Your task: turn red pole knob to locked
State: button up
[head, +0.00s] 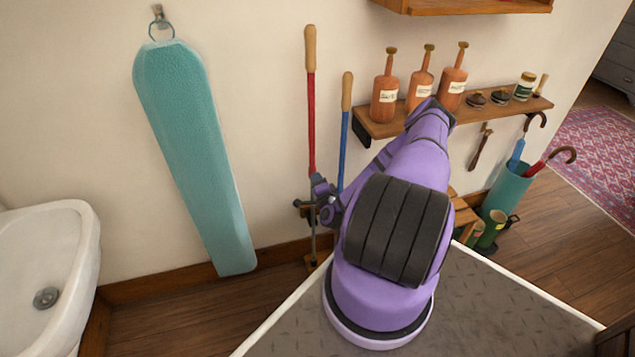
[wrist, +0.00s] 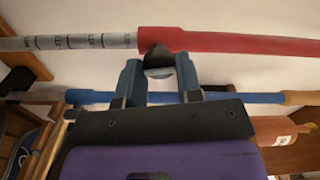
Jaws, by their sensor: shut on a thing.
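The red pole (head: 311,120) stands upright against the wall in the head view, with a wooden grip on top. In the wrist view the red pole (wrist: 235,43) runs across the top, and its grey marked section (wrist: 70,42) lies to the left. A dark knob (wrist: 153,57) sits where red meets grey. My gripper (wrist: 158,70) is shut on this knob, one blue-grey finger on each side. In the head view my gripper (head: 323,198) is at the lower end of the red part. The knob is not clear there, and I cannot read any lock marking.
A blue pole (head: 346,125) stands close to the right of the red one and passes behind my fingers in the wrist view. A teal ironing board (head: 190,140) hangs to the left. A shelf (head: 390,128) with several bottles is to the right. A white basin (head: 50,250) is at far left.

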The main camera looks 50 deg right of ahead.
jog(key=shift+m, duration=1.1)
jog(key=o, duration=0.9)
jog(key=shift+s, duration=0.1)
jog(key=v, duration=1)
jog(key=shift+s+a, duration=0.2)
jog(key=shift+s, duration=0.05)
